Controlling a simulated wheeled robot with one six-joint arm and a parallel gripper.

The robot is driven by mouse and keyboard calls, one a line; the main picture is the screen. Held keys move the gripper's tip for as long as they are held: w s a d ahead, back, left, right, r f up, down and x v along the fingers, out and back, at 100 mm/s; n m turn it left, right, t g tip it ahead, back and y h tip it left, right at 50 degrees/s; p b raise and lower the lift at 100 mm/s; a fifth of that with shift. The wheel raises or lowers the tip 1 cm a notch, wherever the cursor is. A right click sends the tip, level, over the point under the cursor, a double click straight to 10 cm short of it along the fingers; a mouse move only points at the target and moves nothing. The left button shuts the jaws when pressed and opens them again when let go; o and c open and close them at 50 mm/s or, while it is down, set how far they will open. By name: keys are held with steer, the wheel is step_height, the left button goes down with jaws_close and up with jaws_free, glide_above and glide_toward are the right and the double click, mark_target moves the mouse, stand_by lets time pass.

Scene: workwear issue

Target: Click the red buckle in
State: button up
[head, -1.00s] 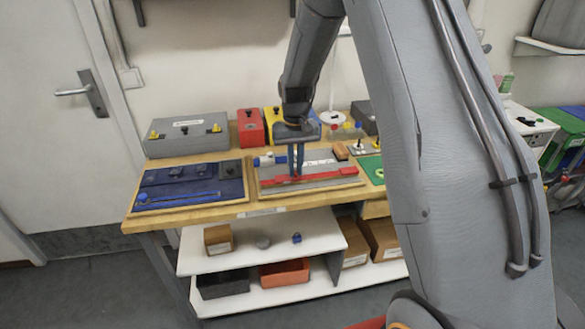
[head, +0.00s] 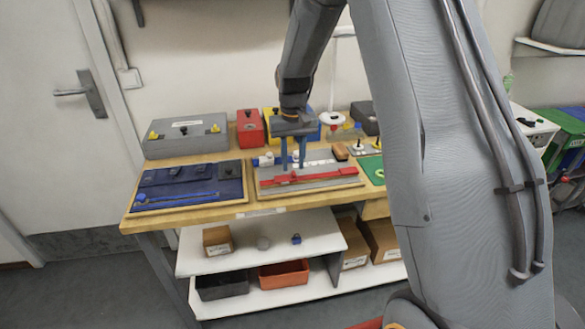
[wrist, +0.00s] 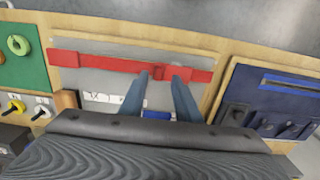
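A red strap (head: 325,175) lies across a grey board on the bench. Its red buckle (head: 294,175) is near the strap's left part in the head view. In the wrist view the buckle (wrist: 159,73) shows between my fingertips, with strap running out to both sides. I cannot tell whether its halves are fully joined. My gripper (head: 293,166) is over the board with its two blue fingers spread and nothing held between them. The wrist view shows the open gripper (wrist: 161,77) too, its tips close to the strap; contact is not clear.
A blue cloth panel (head: 190,183) lies left of the board, a green panel (head: 371,168) right. A wooden block (head: 340,152) sits at the board's back right.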

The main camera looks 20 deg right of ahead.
mark_target(293, 173)
steer(key=shift+r+b, duration=0.65)
steer(key=shift+r, duration=2.05)
steer(key=s+a+f, duration=0.1)
steer(key=s, duration=1.2)
steer(key=s+f+n+t, duration=0.1)
steer(key=s, duration=1.1)
steer(key=shift+s+a+f+b, duration=0.25)
steer(key=shift+s+a+b, duration=0.1)
steer(key=shift+a+b, duration=0.05)
